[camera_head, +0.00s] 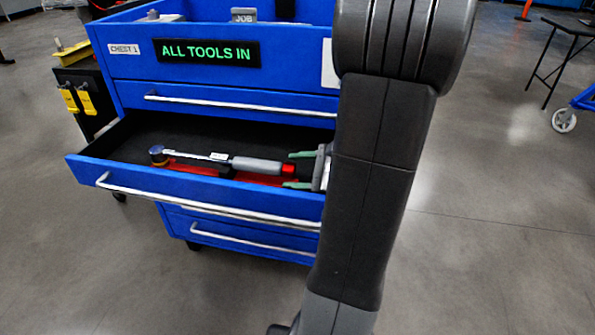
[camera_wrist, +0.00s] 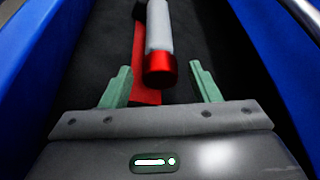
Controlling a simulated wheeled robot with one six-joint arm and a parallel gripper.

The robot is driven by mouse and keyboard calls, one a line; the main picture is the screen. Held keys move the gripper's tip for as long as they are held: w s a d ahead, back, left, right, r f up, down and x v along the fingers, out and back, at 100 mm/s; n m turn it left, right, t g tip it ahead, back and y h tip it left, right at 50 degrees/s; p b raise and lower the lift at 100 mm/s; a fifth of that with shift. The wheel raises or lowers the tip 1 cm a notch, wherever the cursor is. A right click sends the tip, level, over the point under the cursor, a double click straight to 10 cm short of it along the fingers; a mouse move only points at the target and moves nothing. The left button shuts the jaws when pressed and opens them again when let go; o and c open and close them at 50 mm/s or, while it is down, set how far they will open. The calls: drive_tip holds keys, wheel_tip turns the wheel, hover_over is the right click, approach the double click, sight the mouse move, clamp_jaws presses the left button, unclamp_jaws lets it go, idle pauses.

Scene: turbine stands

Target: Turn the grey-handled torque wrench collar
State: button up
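The torque wrench (camera_head: 255,165) lies in the open drawer (camera_head: 200,195) of the blue tool chest, with a grey handle and a red collar (camera_head: 288,169) at its right end. Its round head is at the left. In the wrist view the red collar (camera_wrist: 159,71) faces me, with the grey handle (camera_wrist: 158,30) beyond it. My gripper (camera_head: 302,170) is open, its two green fingers on either side of the collar's end. In the wrist view my gripper's fingers (camera_wrist: 162,88) stand apart with gaps to the collar. They do not appear to touch it.
A red strip (camera_head: 195,168) lies under the wrench on the dark drawer floor. Blue drawer walls (camera_wrist: 270,70) stand on both sides of my gripper. A sign (camera_head: 206,51) reads "ALL TOOLS IN". A black stand (camera_head: 85,100) is left of the chest; open floor (camera_head: 480,220) lies to the right.

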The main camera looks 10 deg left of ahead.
drive_tip(key=p+v, duration=0.3)
drive_tip(key=v, duration=1.1)
drive_tip(key=shift+a, duration=0.15)
